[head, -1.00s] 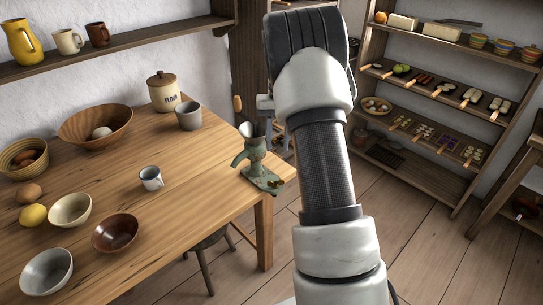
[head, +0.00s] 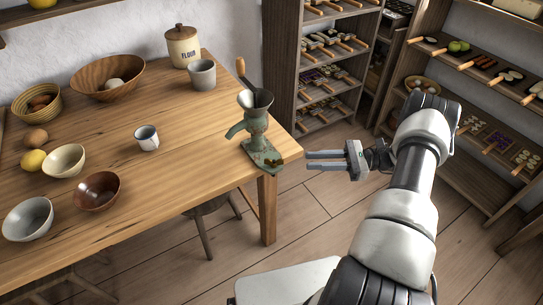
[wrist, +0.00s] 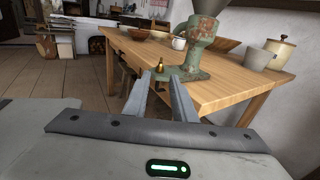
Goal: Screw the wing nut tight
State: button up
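A worn green hand mill (head: 255,135) with a funnel top stands at the right corner of the wooden table (head: 180,165). A small brass piece, seemingly the wing nut (head: 278,162), sits on the near end of its green base. The brass piece also shows in the wrist view (wrist: 160,66), just beyond my fingertips and roughly between them. My gripper (head: 309,160) is to the right of the mill and the table corner, pointing left toward them. Its two fingers are apart with nothing between them, also in the wrist view (wrist: 160,77).
Several bowls, including a brown bowl (head: 98,191), a white mug (head: 147,138), a grey cup (head: 202,75) and a flour jar (head: 184,47) stand on the table. A stool (head: 212,210) is below it. Shelves stand behind; the floor right of the table is clear.

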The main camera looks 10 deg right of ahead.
aim_at(262, 165)
jog(key=shift+m, duration=0.3)
jog(key=x, duration=1.1)
jog(key=p+x, duration=0.1)
jog(key=x, duration=0.5)
jog(key=shift+w+d+r, duration=0.1)
jog(key=shift+w+r, duration=0.15)
grip_shut()
